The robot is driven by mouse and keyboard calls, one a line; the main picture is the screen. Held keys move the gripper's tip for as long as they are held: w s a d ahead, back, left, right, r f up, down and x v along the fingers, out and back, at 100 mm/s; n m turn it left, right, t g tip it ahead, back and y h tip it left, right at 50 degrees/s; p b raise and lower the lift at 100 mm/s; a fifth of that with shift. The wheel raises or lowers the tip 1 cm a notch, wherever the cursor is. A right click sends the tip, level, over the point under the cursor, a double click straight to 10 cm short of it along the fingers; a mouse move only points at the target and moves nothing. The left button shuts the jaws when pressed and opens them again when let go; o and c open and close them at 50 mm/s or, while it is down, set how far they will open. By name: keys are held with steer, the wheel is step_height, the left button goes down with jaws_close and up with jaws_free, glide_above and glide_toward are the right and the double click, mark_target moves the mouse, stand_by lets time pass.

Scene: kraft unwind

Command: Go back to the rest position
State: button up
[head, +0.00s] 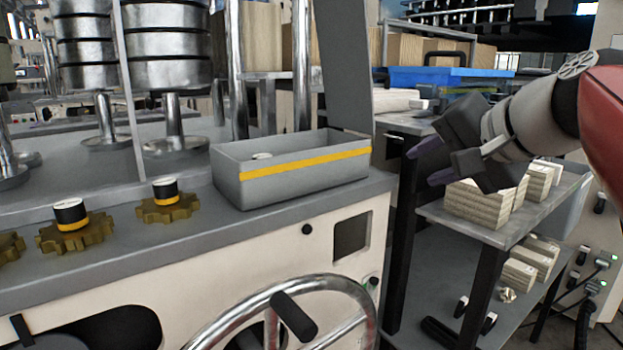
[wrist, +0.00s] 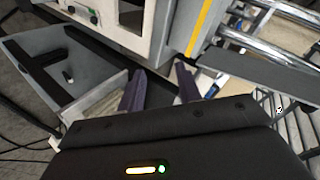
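My gripper (head: 434,163) is at the right in the head view, held out over the left end of a cart with pale stacks. Its two dark purple fingers are apart with nothing between them. In the wrist view both fingers (wrist: 160,80) also show spread and empty, with floor and machine parts beyond. The arm reaches in from the right edge of the head view.
A grey bin (head: 290,190) with a yellow stripe sits on the machine ledge, a small pale item inside. Gold gears (head: 170,207) with black-and-white caps stand left of it. A handwheel (head: 290,315) juts out below. The cart (head: 500,232) carries pale stacks (head: 485,205). A blue crate (head: 445,77) is behind.

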steer(key=s+f+n+g+h, duration=0.1)
steer(key=s+f, duration=0.4)
steer(key=f, duration=0.5)
steer(key=s+a+f+n+g+h, duration=0.1)
steer(key=s+f, duration=0.4)
steer(key=f, duration=0.5)
steer(key=s+f+n+g+h, duration=0.2)
steer(key=s+f+n, duration=0.3)
steer(key=f, duration=0.5)
steer(key=shift+s+a+g+h, duration=0.25)
steer(key=shift+g+h, duration=0.15)
steer(key=shift+h, duration=0.1)
